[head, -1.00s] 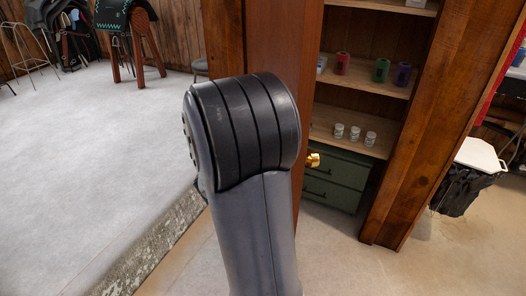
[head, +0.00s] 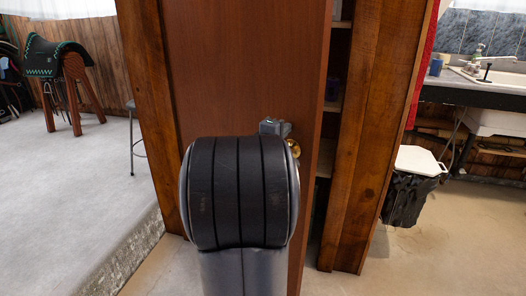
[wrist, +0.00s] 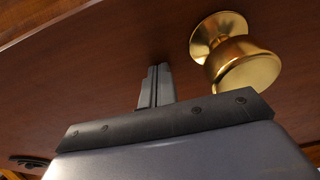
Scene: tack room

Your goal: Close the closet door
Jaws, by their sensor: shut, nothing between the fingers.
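The closet door (head: 240,75) is a reddish-brown panel standing ajar. A gap at its right edge shows a strip of the closet shelves (head: 338,98). Its brass knob (head: 294,149) is partly hidden by my arm, and the knob (wrist: 243,67) shows large in the wrist view. My gripper (wrist: 158,72) is shut and empty, its fingertips at or very near the door face, left of the knob. I cannot tell for sure whether they touch. In the head view my gripper (head: 275,127) shows only partly above my arm.
The wooden door frame (head: 372,130) stands right of the gap. Farther right are a black bin with a white lid (head: 417,165) and a sink counter (head: 480,80). At left, a saddle on a stand (head: 62,62) and a stool (head: 133,140) stand on the grey floor.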

